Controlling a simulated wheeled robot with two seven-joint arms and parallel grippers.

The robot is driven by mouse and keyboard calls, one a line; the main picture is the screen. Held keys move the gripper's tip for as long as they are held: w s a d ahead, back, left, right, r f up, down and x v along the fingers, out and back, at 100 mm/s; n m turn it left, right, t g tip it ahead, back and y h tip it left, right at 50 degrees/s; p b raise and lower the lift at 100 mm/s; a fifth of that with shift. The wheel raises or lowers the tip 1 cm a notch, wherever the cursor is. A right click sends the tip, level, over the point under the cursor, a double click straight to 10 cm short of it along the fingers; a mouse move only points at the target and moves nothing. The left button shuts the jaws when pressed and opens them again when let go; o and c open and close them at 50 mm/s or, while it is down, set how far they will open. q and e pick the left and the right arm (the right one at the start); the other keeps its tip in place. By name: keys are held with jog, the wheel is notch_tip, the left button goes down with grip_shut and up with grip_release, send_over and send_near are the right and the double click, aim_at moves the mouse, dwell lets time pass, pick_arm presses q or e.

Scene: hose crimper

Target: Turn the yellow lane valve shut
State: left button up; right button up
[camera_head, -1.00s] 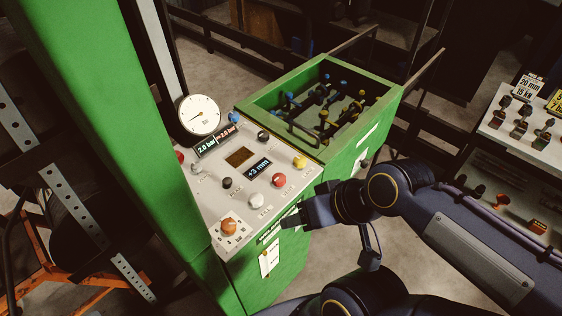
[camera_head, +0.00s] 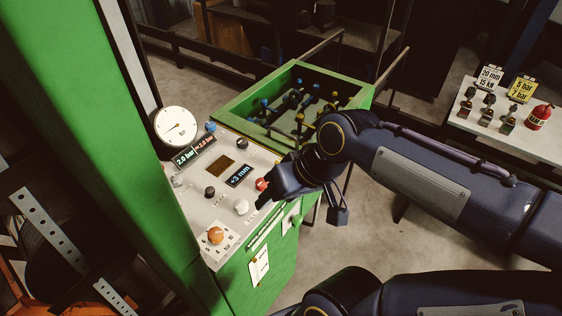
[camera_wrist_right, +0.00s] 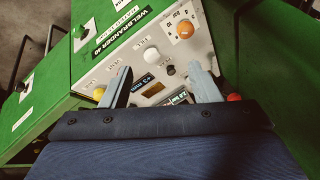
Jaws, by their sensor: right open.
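Several yellow-handled valves, one of them a yellow valve handle (camera_head: 299,118), sit in the recessed green tray behind the control panel, among blue-handled ones such as this blue valve handle (camera_head: 264,103). My arm hides part of the tray's right side. My right gripper (camera_head: 268,203) is at the right edge of the control panel, nearer the viewer than the tray and away from the valves. In the right wrist view its two fingers (camera_wrist_right: 160,72) are spread with nothing between them, above the panel. The tray valves are not visible there. My left gripper is not in view.
The panel (camera_head: 195,205) carries an orange knob (camera_head: 216,235), a white button (camera_head: 241,207), a red button (camera_head: 262,184) and displays. A yellow button (camera_wrist_right: 98,93) shows in the wrist view. A round gauge (camera_head: 176,127) stands at its back left. A white table (camera_head: 470,122) is at right.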

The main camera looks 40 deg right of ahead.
jog(key=w+d+f+m+g+h+b, duration=0.1)
jog(key=w+d+f+b, duration=0.1)
jog(key=w+d, duration=0.3)
jog(key=w+d+f+m+g+h+b, duration=0.1)
jog(key=w+d+f+g+b, duration=0.1)
jog(key=w+d, duration=0.3)
jog(key=w+d+f+m+g+h+b, duration=0.1)
jog(key=w+d+f, duration=0.3)
jog(key=w, duration=0.5)
jog(key=shift+d+g+b, duration=0.3)
jog(key=shift+d+b, duration=0.35)
jog(key=shift+b, duration=0.25)
jog(key=shift+w+d+f, duration=0.1)
jog(key=shift+w+f, duration=0.05)
jog(key=shift+f, duration=0.05)
notch_tip(320, 180, down, 8)
jog(key=shift+r, duration=0.25)
jog(key=c, duration=1)
